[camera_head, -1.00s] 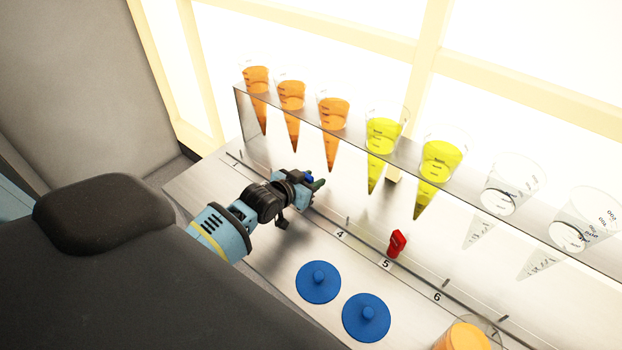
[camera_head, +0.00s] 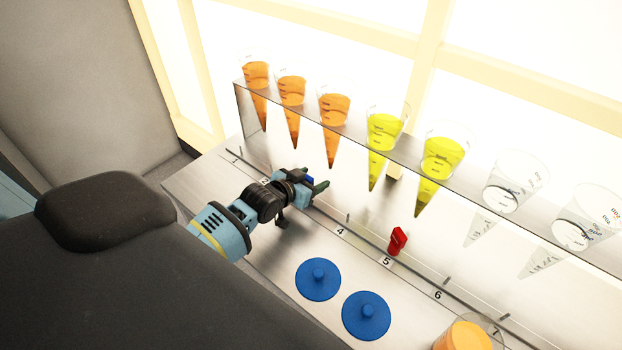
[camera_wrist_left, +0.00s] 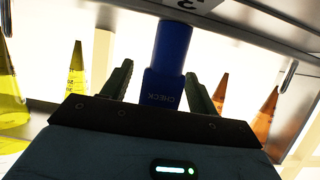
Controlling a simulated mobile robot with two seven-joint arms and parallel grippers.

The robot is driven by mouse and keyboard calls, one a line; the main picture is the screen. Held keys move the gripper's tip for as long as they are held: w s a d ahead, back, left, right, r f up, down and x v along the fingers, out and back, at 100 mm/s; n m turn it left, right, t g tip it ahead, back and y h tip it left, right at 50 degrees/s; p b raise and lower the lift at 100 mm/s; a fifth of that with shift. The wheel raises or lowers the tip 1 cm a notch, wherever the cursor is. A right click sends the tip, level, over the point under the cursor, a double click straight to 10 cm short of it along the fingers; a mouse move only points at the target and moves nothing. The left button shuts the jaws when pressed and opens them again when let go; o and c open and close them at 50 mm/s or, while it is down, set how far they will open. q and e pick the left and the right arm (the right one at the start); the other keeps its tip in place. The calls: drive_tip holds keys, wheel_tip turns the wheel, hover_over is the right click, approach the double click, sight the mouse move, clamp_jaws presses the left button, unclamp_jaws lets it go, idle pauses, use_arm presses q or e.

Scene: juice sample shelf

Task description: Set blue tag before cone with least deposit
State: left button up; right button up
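The blue tag (camera_wrist_left: 168,62), marked CHECK, stands between the fingers of my left gripper (camera_head: 316,184). In the left wrist view its fingers (camera_wrist_left: 160,82) are spread, with a gap on the tag's left side. In the head view the gripper hides most or all of the tag, on the shelf base before the orange cones. Deposit heights are hard to tell; the orange tips look darker. My right gripper is out of view.
A red tag (camera_head: 397,240) stands near number 5 on the numbered metal base (camera_head: 235,205). Two blue knobbed discs (camera_head: 318,279) (camera_head: 366,315) lie in front. A jar with orange contents (camera_head: 464,336) is at the bottom right. A bright window lies behind.

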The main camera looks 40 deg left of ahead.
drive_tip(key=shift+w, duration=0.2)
use_arm(q)
drive_tip(key=shift+s+r, duration=0.1)
drive_tip(key=shift+s, duration=0.1)
drive_tip(key=p+v, duration=0.1)
drive_tip(key=v, duration=0.4)
drive_tip(key=shift+s+r, duration=0.2)
drive_tip(key=shift+s, duration=0.15)
drive_tip(key=shift+s+a+r, duration=0.15)
drive_tip(key=shift+s+r, duration=0.05)
drive_tip(key=shift+s, duration=0.55)
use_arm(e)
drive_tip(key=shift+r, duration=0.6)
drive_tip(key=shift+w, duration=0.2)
